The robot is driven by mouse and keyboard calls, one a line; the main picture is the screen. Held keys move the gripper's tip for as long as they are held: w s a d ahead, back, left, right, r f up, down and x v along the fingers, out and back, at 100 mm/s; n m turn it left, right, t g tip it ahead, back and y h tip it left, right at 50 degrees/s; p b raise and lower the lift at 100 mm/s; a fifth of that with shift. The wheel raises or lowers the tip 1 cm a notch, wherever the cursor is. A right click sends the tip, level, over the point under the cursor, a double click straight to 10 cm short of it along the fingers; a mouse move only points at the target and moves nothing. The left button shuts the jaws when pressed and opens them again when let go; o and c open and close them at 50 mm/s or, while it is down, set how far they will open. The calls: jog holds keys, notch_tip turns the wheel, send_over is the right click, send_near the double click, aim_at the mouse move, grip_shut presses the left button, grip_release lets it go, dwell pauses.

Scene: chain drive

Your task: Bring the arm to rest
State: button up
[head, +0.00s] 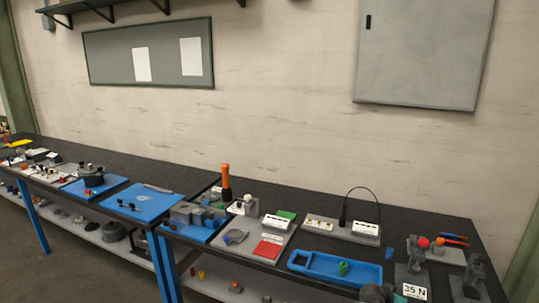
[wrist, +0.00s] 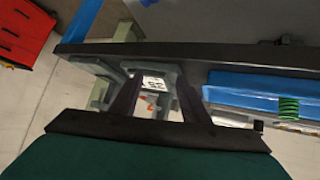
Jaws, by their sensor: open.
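My gripper (wrist: 158,80) shows in the wrist view, its two dark fingers apart with nothing held between them. Past the gap, a white label with dark print and grey stand parts show, apart from the fingers. The dark bench edge (wrist: 230,52) crosses the view beyond the fingers. I cannot make out my gripper in the head view.
The long dark bench (head: 330,205) carries blue trays, grey plates and small parts. A blue tray (head: 310,268) holds a green cylinder (head: 343,268). A "35 N" sign (head: 414,291) stands at right. A red cabinet (wrist: 22,30) stands on the floor in the wrist view.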

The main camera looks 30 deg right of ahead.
jog(key=w+a+f+n+y, duration=0.2)
jog(key=a+f, duration=0.5)
jog(key=a, duration=0.3)
jog(key=w+a+f+n+g+y, duration=0.1)
jog(key=w+a+f+n+y, duration=0.1)
jog(key=a+f, duration=0.55)
jog(key=w+a+f+n+y, duration=0.15)
jog(key=a+f, duration=0.35)
jog(key=a, duration=0.6)
jog(key=s+a+f+n+g+y, duration=0.25)
jog(key=s+a, duration=0.25)
jog(key=a, duration=0.4)
jog(key=s+a+f+n+g+y, duration=0.1)
jog(key=s+a+f+n, duration=0.3)
jog(key=a, duration=0.6)
jog(key=s+a+f+n+g+y, duration=0.1)
jog(key=s+a+f+n+g, duration=0.1)
jog(key=s+a+f, duration=0.5)
notch_tip(320, 180, down, 9)
jog(key=a+b, duration=0.3)
jog(key=b, duration=0.9)
jog(key=shift+b, duration=0.4)
jog(key=shift+o, duration=0.5)
jog(key=shift+g, duration=0.25)
jog(key=shift+c, duration=0.5)
